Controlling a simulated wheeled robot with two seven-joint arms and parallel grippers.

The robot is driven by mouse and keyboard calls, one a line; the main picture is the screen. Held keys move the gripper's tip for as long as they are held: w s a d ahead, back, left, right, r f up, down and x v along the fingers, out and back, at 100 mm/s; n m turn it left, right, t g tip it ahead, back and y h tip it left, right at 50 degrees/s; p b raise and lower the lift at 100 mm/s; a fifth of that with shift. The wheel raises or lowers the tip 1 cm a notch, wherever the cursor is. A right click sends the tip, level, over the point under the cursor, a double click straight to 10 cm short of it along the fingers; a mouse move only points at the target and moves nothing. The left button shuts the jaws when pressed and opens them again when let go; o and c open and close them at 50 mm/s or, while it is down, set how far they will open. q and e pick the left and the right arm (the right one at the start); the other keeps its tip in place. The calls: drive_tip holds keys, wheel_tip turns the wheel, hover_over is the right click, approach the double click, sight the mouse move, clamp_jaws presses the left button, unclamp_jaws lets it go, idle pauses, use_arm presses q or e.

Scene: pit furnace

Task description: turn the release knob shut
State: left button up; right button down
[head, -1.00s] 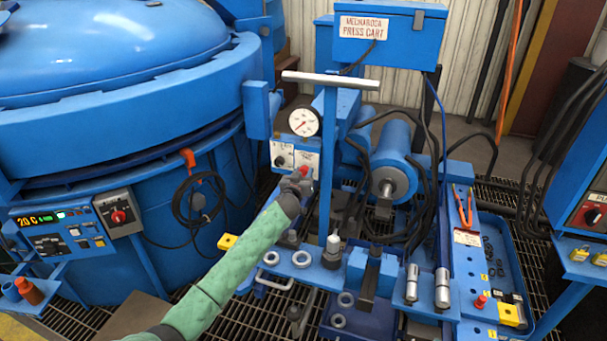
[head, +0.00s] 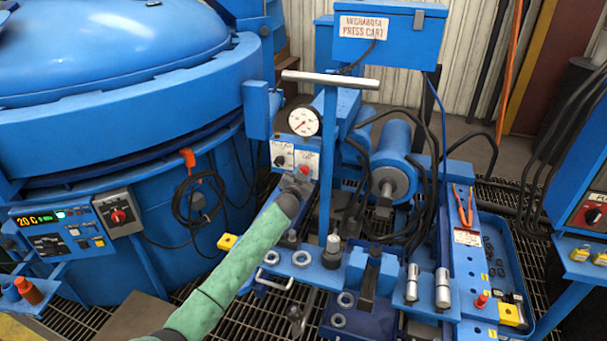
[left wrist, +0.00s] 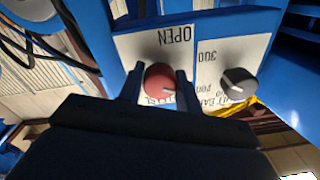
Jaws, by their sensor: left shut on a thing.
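The red release knob (left wrist: 160,82) sits on a white label plate marked OPEN in the left wrist view, which shows it upside down. My left gripper (left wrist: 160,88) is shut on the red knob, with one dark finger on each side of it. In the head view the knob (head: 304,170) shows just above my left gripper (head: 298,182), at the right plate of the small panel under the gauge. A pale line marks the knob's face. My right gripper is in neither view.
A black knob (left wrist: 238,84) on a pressure-scale plate is beside the red one. The round gauge (head: 304,121) is above the panel. A tall blue post with a T-handle (head: 330,80) stands close to the right of my left gripper. Black hoses (head: 410,220) hang further right.

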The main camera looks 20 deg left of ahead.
use_arm(q)
drive_tip(key=shift+m, duration=1)
drive_tip(key=m, duration=0.2)
drive_tip(key=shift+m, duration=0.4)
drive_tip(key=m, duration=0.2)
drive_tip(key=shift+a+m, duration=0.1)
drive_tip(key=shift+m, duration=0.3)
drive_tip(key=m+p, duration=0.1)
drive_tip(key=m, duration=0.2)
drive_tip(key=shift+m+h, duration=0.3)
drive_tip(key=shift+m, duration=0.5)
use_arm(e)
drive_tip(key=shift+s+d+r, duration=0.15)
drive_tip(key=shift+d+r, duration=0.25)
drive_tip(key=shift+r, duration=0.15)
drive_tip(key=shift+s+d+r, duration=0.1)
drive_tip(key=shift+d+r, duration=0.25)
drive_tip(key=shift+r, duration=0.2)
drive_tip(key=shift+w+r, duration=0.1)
use_arm(q)
drive_tip(key=o, duration=1)
drive_tip(key=shift+c, duration=0.2)
